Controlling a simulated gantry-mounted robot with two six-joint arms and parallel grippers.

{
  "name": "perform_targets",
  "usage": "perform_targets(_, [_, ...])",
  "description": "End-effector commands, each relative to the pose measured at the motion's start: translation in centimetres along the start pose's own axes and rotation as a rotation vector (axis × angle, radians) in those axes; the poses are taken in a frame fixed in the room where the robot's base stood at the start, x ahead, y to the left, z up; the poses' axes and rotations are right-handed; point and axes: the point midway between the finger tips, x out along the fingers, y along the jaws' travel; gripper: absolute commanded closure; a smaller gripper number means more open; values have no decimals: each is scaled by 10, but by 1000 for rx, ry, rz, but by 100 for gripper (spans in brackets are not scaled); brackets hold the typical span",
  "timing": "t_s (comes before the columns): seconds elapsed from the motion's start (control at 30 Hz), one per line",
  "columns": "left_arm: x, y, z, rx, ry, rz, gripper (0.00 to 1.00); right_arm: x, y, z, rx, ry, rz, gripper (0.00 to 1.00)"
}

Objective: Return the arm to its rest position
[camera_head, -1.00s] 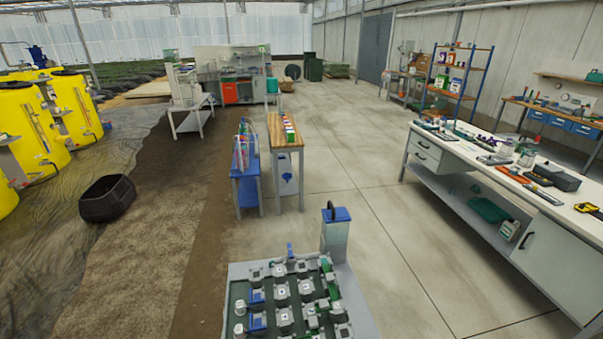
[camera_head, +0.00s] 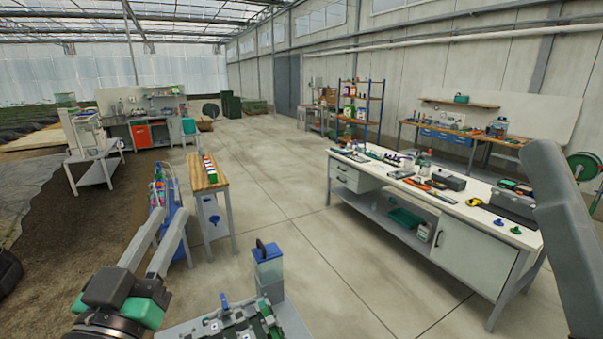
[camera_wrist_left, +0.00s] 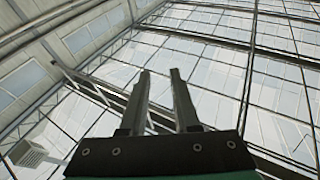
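My left gripper (camera_head: 171,211) stands at the lower left of the head view, fingers pointing up and away. Its two grey fingers are apart with nothing between them. The left wrist view shows the same open, empty gripper (camera_wrist_left: 161,73) against the glass roof. A large grey link of mine fills the right edge of the head view. My right gripper is not in view.
A grey tray with valve parts (camera_head: 235,325) and a blue-lidded container (camera_head: 268,265) are low in front. A wood-topped table (camera_head: 208,175) stands beyond. A long white workbench (camera_head: 470,215) holds tools on the right. The concrete floor (camera_head: 300,240) between is clear.

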Motion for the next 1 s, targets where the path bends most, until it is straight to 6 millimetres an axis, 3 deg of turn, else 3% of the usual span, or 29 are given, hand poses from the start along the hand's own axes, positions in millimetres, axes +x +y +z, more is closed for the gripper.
perform_targets(0.03, [-12,8,-41,-5,98,14,70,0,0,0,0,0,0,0])
perform_targets(0.1, [-33,15,-89,-11,223,28,70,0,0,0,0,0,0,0])
perform_targets(0.2, [-73,15,-148,-14,393,32,70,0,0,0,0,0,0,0])
perform_targets(0.27, [-102,15,-175,-16,491,33,70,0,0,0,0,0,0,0])
perform_targets(0.3, [-99,15,-205,-17,511,34,70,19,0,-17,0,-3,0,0])
perform_targets(0.33, [-90,15,-222,-17,502,34,70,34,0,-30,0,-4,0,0])
perform_targets(0.7, [-35,15,-374,-16,496,33,70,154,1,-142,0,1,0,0])
perform_targets(0.83, [-24,15,-404,-16,495,33,70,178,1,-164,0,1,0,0])
perform_targets(1.0, [-22,15,-411,-15,494,33,70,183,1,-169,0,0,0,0])
